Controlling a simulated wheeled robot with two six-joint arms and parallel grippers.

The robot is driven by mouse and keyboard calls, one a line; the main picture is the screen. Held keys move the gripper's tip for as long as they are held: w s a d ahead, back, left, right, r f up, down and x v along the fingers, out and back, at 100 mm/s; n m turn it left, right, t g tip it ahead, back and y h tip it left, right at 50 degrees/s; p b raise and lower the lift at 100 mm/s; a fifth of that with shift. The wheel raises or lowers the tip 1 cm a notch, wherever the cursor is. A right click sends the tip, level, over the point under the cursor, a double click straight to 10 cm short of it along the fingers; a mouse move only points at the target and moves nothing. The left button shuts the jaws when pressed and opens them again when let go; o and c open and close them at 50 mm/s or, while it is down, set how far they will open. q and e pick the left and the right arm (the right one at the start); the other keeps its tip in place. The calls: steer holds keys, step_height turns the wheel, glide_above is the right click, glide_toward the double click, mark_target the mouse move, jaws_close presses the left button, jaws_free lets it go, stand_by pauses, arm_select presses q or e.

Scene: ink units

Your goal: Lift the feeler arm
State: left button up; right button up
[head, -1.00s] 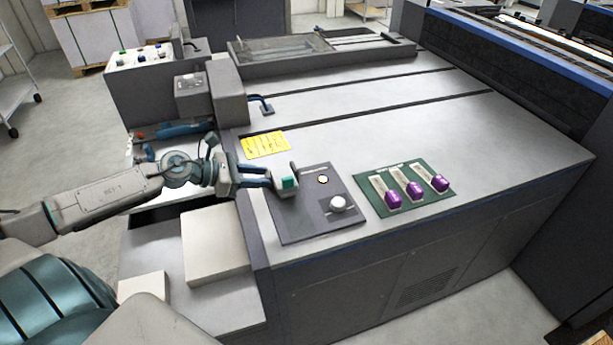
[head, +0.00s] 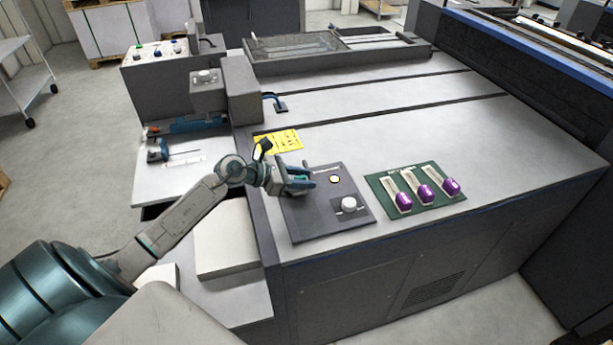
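A small blue bent lever (head: 275,102), which looks like the feeler arm, sticks out from the side of a grey block (head: 241,90) at the left edge of the machine top. Its tip hangs close above a dark patch on the pale surface. My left gripper (head: 309,178) is over the dark control panel (head: 328,222), nearer to me than the lever and apart from it. Its fingers look parted, with a teal patch between them and no object clearly held. My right gripper does not show.
The panel carries a lit round button (head: 335,180) and a white knob (head: 348,204). A green plate (head: 386,189) with three purple-tipped levers lies to the right. A yellow label (head: 280,141) lies between panel and lever.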

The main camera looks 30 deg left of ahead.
arm_select(q)
steer(key=shift+w+d+f, duration=0.15)
steer(key=shift+w+d, duration=0.15)
steer(key=shift+w, duration=0.05)
steer(key=shift+c, duration=0.2)
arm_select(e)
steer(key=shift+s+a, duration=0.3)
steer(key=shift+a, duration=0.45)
arm_select(q)
steer(key=c, duration=0.7)
jaws_close()
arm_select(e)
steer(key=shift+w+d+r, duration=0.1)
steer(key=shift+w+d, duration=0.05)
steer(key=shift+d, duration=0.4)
